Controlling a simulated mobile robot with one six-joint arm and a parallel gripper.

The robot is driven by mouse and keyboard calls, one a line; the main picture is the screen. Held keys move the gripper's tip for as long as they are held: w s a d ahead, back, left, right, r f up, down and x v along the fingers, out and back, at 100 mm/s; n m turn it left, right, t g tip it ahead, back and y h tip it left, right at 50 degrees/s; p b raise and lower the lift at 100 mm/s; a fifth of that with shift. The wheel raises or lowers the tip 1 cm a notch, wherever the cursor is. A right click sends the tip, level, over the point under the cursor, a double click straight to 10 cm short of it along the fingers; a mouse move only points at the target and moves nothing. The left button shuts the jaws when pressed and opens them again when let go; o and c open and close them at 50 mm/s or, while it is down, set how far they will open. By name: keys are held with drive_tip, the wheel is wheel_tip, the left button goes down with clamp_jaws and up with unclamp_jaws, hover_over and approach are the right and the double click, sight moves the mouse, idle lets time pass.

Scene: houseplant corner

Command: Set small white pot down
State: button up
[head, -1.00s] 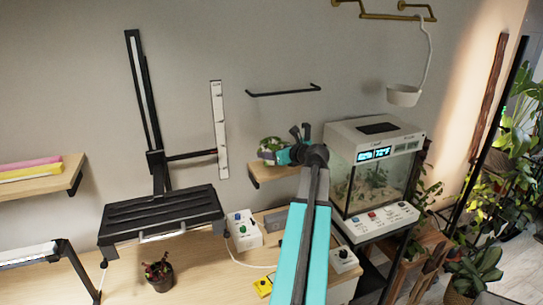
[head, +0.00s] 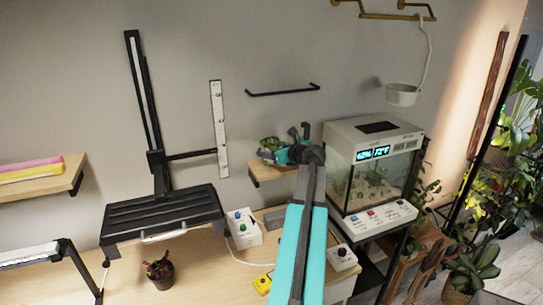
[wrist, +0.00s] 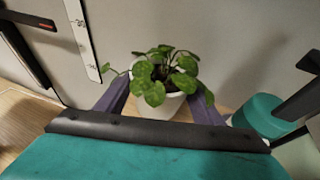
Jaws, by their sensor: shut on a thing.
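The small white pot (wrist: 158,105) holds a leafy green plant (wrist: 165,72) and sits upright between my fingers in the wrist view. My gripper (wrist: 160,100) is shut on the pot, one finger on each side. In the head view my gripper (head: 274,154) is at the small wooden wall shelf (head: 258,177), with the plant's leaves (head: 268,144) showing beside it. My arm hides part of the shelf. I cannot tell whether the pot's base touches the shelf.
A lit terrarium (head: 372,165) stands close to the right of my arm. A black rail (head: 283,92) is on the wall above the shelf. A white ruler strip (head: 218,130) is to the left. A potted plant (head: 160,272) stands on the desk below.

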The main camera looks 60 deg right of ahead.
drive_tip(key=shift+f+p, duration=0.3)
drive_tip(key=shift+f, duration=0.7)
drive_tip(key=o, duration=1.3)
drive_tip(key=shift+f, duration=0.1)
drive_tip(key=b+v, duration=0.3)
drive_tip(key=v, duration=0.9)
drive_tip(key=shift+b, duration=0.4)
drive_tip(key=shift+w+a, duration=0.1)
drive_tip(key=shift+w, duration=0.05)
